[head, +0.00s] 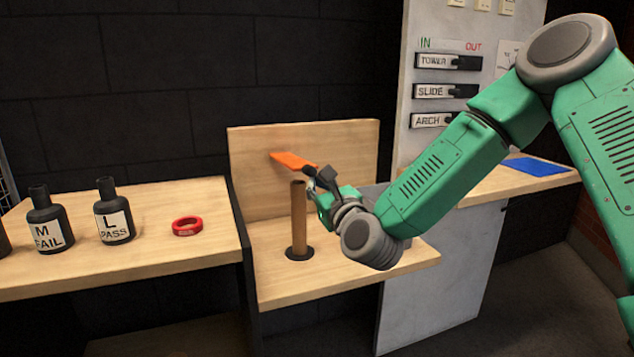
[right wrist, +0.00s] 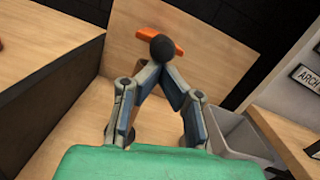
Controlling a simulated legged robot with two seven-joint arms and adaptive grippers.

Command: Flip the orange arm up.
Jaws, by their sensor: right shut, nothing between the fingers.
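The orange arm (head: 293,160) lies against the upright wooden back panel, close to level and sloping down a little to the right in the head view. A dark part extends from its right end toward my gripper. In the right wrist view the orange arm (right wrist: 149,34) shows behind a round black knob (right wrist: 161,47). My right gripper (head: 314,185) is shut and empty, its fingertips meeting just below the knob in the wrist view (right wrist: 160,70). I cannot tell whether they touch it. My left gripper is not in view.
A brown upright post (head: 299,225) stands on the wooden shelf (head: 350,275) just left of my gripper. A grey bin (right wrist: 235,133) is on the right. Two black bottles (head: 50,222) (head: 113,215) and a red ring (head: 187,226) sit on the left table.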

